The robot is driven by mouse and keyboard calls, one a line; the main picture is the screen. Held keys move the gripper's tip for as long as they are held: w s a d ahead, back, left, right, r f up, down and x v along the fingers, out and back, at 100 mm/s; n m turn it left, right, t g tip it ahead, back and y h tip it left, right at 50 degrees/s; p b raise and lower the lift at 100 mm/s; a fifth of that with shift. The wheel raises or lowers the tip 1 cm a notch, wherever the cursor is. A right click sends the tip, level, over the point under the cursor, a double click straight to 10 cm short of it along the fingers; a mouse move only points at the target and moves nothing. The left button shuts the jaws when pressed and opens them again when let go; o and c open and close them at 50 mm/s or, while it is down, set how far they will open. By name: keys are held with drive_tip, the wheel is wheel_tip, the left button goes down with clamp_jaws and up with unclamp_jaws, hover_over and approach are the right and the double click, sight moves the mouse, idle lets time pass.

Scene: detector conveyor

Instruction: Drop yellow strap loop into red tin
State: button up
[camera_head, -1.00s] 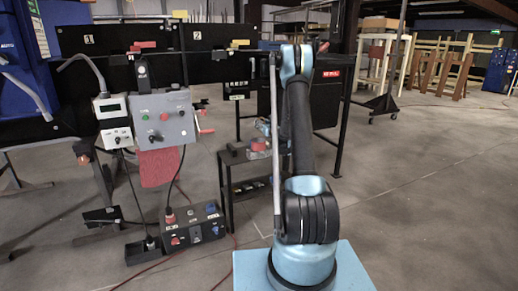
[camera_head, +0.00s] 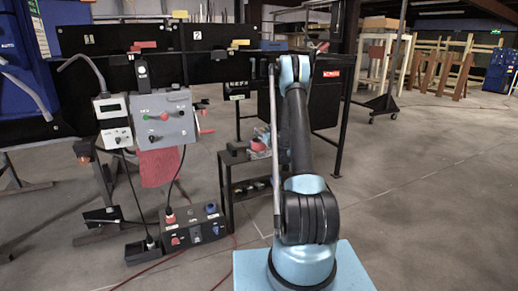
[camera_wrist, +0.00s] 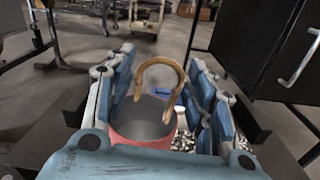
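In the wrist view my gripper (camera_wrist: 160,62) has its two blue fingers wide apart, one on each side of the tin's mouth. A tan-yellow strap loop (camera_wrist: 174,68) arches between the fingers, over the tin. Clear gaps show beside the loop, and I see no grip on it. The red tin (camera_wrist: 160,137) is below, its grey inside showing; the near part is hidden by my gripper. I cannot tell whether the loop's lower ends rest in the tin. In the head view the tin (camera_head: 256,144) shows small on a black stand, partly hidden.
The black stand (camera_head: 228,160) is beside a dark conveyor frame with a black box (camera_head: 325,100) at right. A grey control box (camera_head: 165,118) hangs at left, above a black socket box (camera_head: 195,228) on the floor. Open floor lies to the right.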

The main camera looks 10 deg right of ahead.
drive_tip(key=shift+o, duration=0.4)
drive_tip(key=shift+s, duration=0.15)
drive_tip(key=v, duration=0.7)
drive_tip(key=shift+s, duration=0.1)
drive_tip(key=s+a+r+n+g+y, duration=0.1)
drive_tip(key=s+a+r+n+g, duration=0.1)
drive_tip(key=s+a+r+n, duration=0.3)
drive_tip(key=s+a+r+n+g, duration=0.3)
drive_tip(key=s+r+n, duration=0.3)
drive_tip(key=s, duration=0.4)
drive_tip(key=s+a+r+n+g, duration=0.3)
drive_tip(key=s+n, duration=0.6)
drive_tip(key=s, duration=0.2)
drive_tip(key=s+d+f+n+g+h, duration=0.2)
drive_tip(key=s+d+f+n, duration=0.1)
drive_tip(key=s, duration=0.9)
drive_tip(key=s+d+f+n+g+h, duration=0.2)
drive_tip(key=s+n, duration=0.4)
drive_tip(key=s, duration=0.7)
drive_tip(key=s+d+f+n+g+h, duration=0.2)
drive_tip(key=s+d+f+n+g, duration=0.1)
drive_tip(key=s, duration=0.9)
drive_tip(key=shift+s+d+f+n+h, duration=0.3)
drive_tip(key=shift+d+f+n, duration=0.3)
drive_tip(key=shift+f+n, duration=0.2)
